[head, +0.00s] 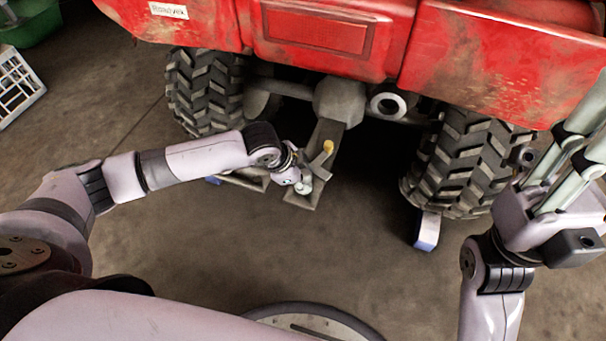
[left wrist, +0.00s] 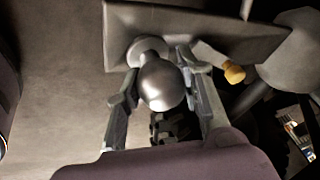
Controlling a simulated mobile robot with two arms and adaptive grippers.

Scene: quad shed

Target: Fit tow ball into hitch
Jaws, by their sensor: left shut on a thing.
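The tow ball (left wrist: 162,85) is a shiny silver ball with a collar at its base. My left gripper (left wrist: 160,88) is shut on it, one finger on each side. The hitch (left wrist: 210,30) is a dull grey metal plate behind the ball; in the head view its bar (head: 325,140) sticks out below the quad's rear. The ball's collar overlaps the plate in the left wrist view; I cannot tell whether its shank is in a hole. In the head view my left gripper (head: 300,182) is at the hitch and partly hides the ball. My right gripper (head: 585,140) is raised at the right edge, fingertips cut off.
The red quad (head: 320,35) stands behind, with knobbly tyres left (head: 205,95) and right (head: 465,165). A yellow-tipped part (head: 328,147) projects beside the hitch. A blue-and-white block (head: 428,230) is by the right tyre. A white crate (head: 18,85) is far left. Concrete floor in front is open.

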